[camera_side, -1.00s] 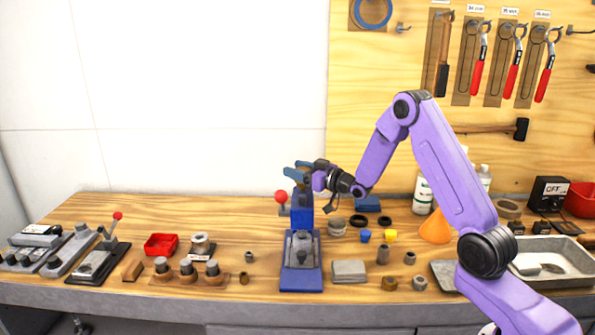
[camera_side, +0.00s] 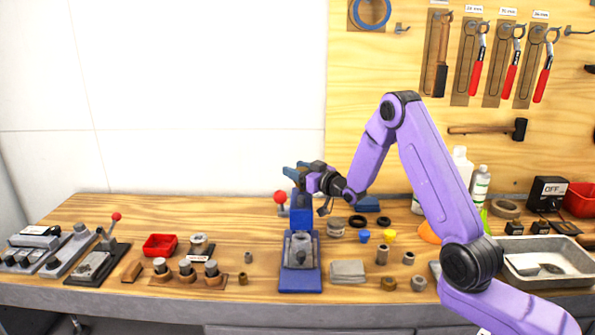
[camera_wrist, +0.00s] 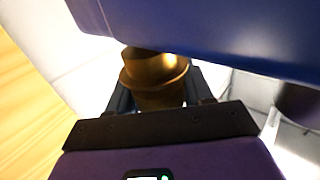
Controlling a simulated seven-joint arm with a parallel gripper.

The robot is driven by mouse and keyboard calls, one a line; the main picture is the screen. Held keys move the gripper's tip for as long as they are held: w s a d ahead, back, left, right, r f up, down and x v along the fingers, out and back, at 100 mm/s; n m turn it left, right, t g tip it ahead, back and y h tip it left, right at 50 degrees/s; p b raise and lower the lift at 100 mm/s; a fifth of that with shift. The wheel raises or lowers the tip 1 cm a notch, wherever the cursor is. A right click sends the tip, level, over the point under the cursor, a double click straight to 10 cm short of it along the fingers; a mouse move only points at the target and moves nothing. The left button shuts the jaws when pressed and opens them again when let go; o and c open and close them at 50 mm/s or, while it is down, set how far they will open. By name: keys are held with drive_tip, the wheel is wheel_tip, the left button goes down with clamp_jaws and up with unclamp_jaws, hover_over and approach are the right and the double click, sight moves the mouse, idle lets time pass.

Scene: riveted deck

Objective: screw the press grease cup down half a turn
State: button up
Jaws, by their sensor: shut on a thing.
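The blue press (camera_side: 300,277) stands upright near the front middle of the bench, with a red ball on its lever (camera_side: 280,197). My gripper (camera_side: 299,172) is at the top of the press in the side view. The grease cup (camera_wrist: 154,70) is a stepped brass round piece in the wrist view. My gripper, also in the wrist view (camera_wrist: 160,90), is shut on it, with a dark finger on each side. In the side view the cup is too small and covered to make out.
Right of the press lie a folded grey cloth (camera_side: 348,271), black rings and small bushings. Left of it are a red tray (camera_side: 160,245) and a wooden block with several metal-topped pegs (camera_side: 187,279). An orange cone (camera_side: 429,233) stands partly behind my arm.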

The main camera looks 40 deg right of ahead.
drive_tip(key=shift+r, duration=0.2)
drive_tip(key=o, duration=1)
drive_tip(key=shift+c, duration=0.2)
drive_tip(key=shift+f, duration=0.1)
drive_tip(key=s, duration=1.7)
drive_tip(key=shift+s+d, duration=0.2)
drive_tip(key=shift+d, duration=0.1)
